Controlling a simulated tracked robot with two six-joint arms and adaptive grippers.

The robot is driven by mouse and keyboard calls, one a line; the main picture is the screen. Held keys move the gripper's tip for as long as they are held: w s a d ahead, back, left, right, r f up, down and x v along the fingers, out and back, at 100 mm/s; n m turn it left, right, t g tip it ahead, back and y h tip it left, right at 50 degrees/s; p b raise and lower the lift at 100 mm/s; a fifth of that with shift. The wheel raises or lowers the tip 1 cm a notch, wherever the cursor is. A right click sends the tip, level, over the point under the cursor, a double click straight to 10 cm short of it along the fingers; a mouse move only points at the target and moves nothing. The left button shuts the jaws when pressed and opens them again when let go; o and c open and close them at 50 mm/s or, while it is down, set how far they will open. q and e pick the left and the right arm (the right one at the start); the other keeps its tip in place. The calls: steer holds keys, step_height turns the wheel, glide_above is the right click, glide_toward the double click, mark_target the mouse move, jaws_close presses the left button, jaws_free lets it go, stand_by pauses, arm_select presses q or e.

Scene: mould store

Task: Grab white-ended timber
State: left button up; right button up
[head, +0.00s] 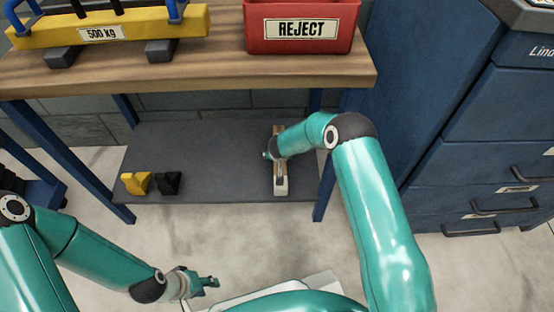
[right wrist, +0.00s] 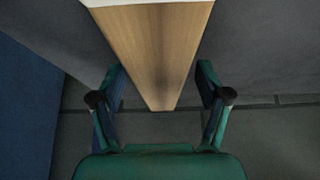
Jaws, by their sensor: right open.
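The white-ended timber (head: 281,187) lies on the grey lower shelf of the bench, its white end toward me. Its wooden part (head: 278,130) shows behind my right wrist, which hides the middle. In the right wrist view the timber (right wrist: 155,45) runs between the fingers of my right gripper (right wrist: 160,82), with its white end at the top edge. That gripper is open, one finger on each side, with gaps visible beside the wood. My left gripper (head: 204,283) is low in the head view, away from the timber, with nothing seen in it; its finger opening is unclear.
The wooden bench top (head: 200,75) overhangs the lower shelf (head: 215,165), carrying a red REJECT bin (head: 300,45) and a yellow 500 kg beam (head: 140,25). Yellow and black blocks (head: 150,183) sit left on the shelf. Blue drawers (head: 470,150) stand at right.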

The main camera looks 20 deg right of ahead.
steer(key=shift+f, duration=0.1)
steer(key=shift+c, duration=0.2)
steer(key=c, duration=1.3)
steer(key=shift+w, duration=0.1)
jaws_close()
steer(key=shift+a, duration=0.1)
